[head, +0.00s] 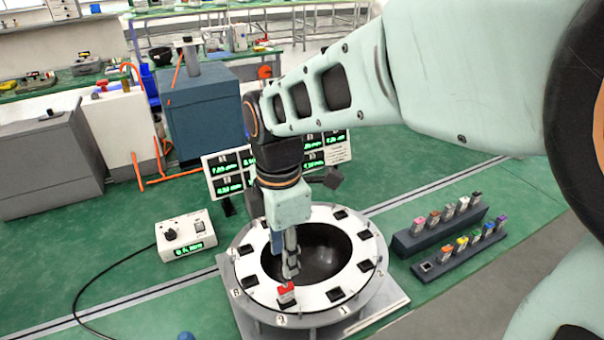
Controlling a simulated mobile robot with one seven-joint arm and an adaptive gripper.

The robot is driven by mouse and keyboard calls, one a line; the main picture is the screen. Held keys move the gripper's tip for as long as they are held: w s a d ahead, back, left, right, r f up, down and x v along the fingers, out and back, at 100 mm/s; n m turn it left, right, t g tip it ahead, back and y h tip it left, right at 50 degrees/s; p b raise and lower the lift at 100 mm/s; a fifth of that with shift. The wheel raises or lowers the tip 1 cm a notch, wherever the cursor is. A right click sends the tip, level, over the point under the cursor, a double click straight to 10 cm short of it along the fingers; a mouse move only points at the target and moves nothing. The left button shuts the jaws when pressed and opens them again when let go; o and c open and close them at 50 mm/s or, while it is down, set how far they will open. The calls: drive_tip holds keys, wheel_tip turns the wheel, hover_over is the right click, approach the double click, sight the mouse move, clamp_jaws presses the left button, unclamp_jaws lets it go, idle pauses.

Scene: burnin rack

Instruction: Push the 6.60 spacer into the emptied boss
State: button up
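A white ring (255,287) with several dark square bosses surrounds a dark bowl (318,262). A red-topped spacer (286,291) stands at the front boss of the ring and its top sits above the ring's surface. Its size marking is too small to read. My gripper (290,273) points down just above and behind this spacer. Its fingers look closed together, and I see nothing between them. Whether the fingertips touch the spacer I cannot tell.
Two dark racks (430,240) with several coloured spacers stand at the right; the front rack has an empty slot at its near end. A white box with a green display (186,236) and cable sits left. Display panels (229,172) stand behind the ring.

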sight(285, 285)
drive_tip(key=c, duration=0.5)
drive_tip(key=shift+f+m, duration=0.2)
drive_tip(key=shift+m, duration=0.9)
clamp_jaws()
drive_tip(key=m, duration=0.2)
drive_tip(key=f+m, duration=0.1)
drive_tip(key=m, duration=0.2)
drive_tip(key=shift+p, duration=0.35)
drive_tip(key=shift+f+b, duration=2.3)
drive_tip(key=shift+f, duration=0.65)
